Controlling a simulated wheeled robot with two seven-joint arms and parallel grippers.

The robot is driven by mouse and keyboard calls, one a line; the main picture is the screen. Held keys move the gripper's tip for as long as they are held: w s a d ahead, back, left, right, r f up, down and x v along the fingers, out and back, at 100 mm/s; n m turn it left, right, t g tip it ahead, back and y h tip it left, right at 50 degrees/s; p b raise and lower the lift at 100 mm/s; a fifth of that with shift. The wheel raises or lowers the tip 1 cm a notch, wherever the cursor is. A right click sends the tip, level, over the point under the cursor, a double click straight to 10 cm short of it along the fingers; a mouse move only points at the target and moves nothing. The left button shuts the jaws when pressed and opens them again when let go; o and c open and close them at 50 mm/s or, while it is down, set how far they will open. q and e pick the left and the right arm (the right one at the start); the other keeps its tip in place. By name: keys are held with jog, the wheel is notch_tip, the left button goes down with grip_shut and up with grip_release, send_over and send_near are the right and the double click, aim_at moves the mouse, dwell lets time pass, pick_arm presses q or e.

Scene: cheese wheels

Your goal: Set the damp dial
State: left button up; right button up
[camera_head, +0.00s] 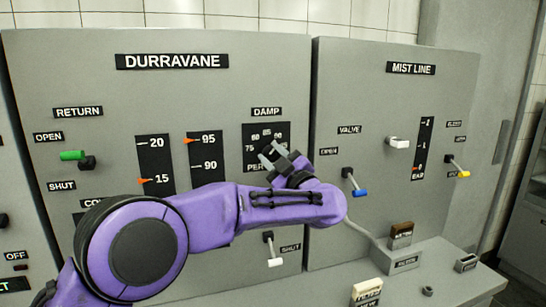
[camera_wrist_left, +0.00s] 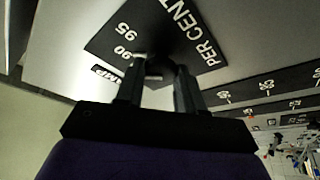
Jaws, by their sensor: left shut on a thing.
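The damp dial (camera_head: 282,132) is a black plate with white numbers and "PER CENT" lettering, under the DAMP label on the DURRAVANE panel. My left gripper (camera_head: 270,153) is at the dial's face and covers its middle. In the left wrist view the two dark fingers (camera_wrist_left: 158,88) are on either side of the dial's knob (camera_wrist_left: 158,70), shut on it. The dial plate (camera_wrist_left: 185,28) shows 95 and 90 there, with a light pointer mark near the 90. The exact reading is hard to tell. My right gripper is in neither view.
The green-handled RETURN lever (camera_head: 72,155) is at left. The blue-tipped VALVE lever (camera_head: 356,184) is close to the right of my left wrist. A white-tipped lever (camera_head: 274,261) hangs below my forearm. A ledge with blocks (camera_head: 401,233) juts out at lower right.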

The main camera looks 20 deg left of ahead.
pick_arm(q)
jog(key=o, duration=1)
jog(key=shift+w+f, duration=0.1)
jog(key=shift+f, duration=0.05)
jog(key=shift+w+f, duration=0.1)
jog(key=shift+w, duration=0.15)
jog(key=shift+s+d, duration=0.2)
jog(key=shift+s, duration=0.1)
jog(key=b+v, duration=0.4)
jog(key=v, duration=0.5)
jog(key=shift+s+d+f, duration=0.2)
jog(key=shift+d+f, duration=0.05)
jog(key=shift+d, duration=0.05)
